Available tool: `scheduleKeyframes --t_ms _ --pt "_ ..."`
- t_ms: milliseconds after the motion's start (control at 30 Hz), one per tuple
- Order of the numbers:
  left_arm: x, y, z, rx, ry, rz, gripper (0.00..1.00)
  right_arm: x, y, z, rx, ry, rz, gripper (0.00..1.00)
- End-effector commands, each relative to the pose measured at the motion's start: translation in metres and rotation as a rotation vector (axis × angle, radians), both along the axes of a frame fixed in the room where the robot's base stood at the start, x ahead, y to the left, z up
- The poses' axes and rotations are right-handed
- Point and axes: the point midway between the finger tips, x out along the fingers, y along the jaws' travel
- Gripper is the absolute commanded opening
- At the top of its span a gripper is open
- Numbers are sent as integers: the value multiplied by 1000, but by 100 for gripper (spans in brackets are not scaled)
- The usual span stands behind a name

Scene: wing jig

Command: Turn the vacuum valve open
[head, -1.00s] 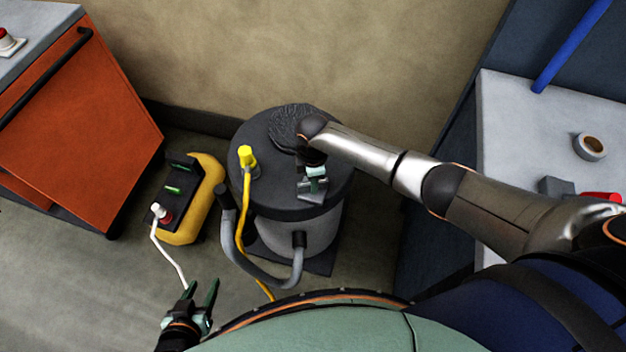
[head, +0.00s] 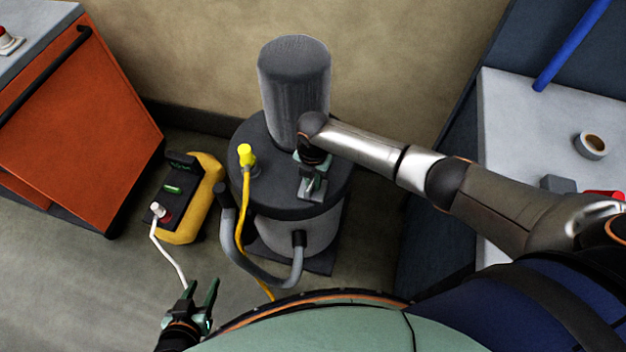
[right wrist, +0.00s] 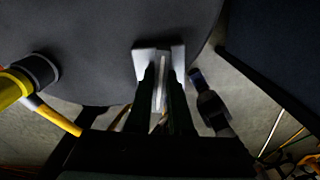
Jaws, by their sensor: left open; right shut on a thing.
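The vacuum is a grey drum (head: 290,236) with a dark lid (head: 262,190). A tall grey cylinder (head: 294,85) stands upright on the lid. The vacuum valve (head: 312,194), a small light grey fitting, is at the front right of the lid and partly hidden by my right gripper. My right gripper (head: 314,184) reaches down over it. In the right wrist view, its fingers (right wrist: 162,92) are shut on the valve's thin pale handle (right wrist: 162,75), between two light blocks. My left gripper (head: 203,289) is open and empty at the bottom left, away from the vacuum.
A yellow fitting (head: 246,155) with a yellow hose is on the lid's left. A grey hose (head: 232,240) loops at the front. A yellow-black box (head: 185,200) with a white cable stands left on the floor. An orange cabinet (head: 75,130) is farther left; a light bench (head: 530,130) stands right.

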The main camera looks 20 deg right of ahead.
Motion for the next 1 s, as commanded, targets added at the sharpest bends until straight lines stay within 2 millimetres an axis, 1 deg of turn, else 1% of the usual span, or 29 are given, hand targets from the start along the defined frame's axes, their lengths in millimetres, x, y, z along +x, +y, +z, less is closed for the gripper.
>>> scheduleKeyframes --t_ms 200,400,933,967,1000 --pt "0 0 -3 0 0 0 50 0 1 0 1 0 117 0" --pt "0 0 -3 0 0 0 50 0 1 0 2 1 176 0" --pt "0 0 -3 0 0 0 50 0 1 1 2 1 199 0" --pt "0 0 -3 0 0 0 50 0 1 1 2 1 199 21" --pt "0 0 -3 0 0 0 50 0 1 1 2 1 199 25"
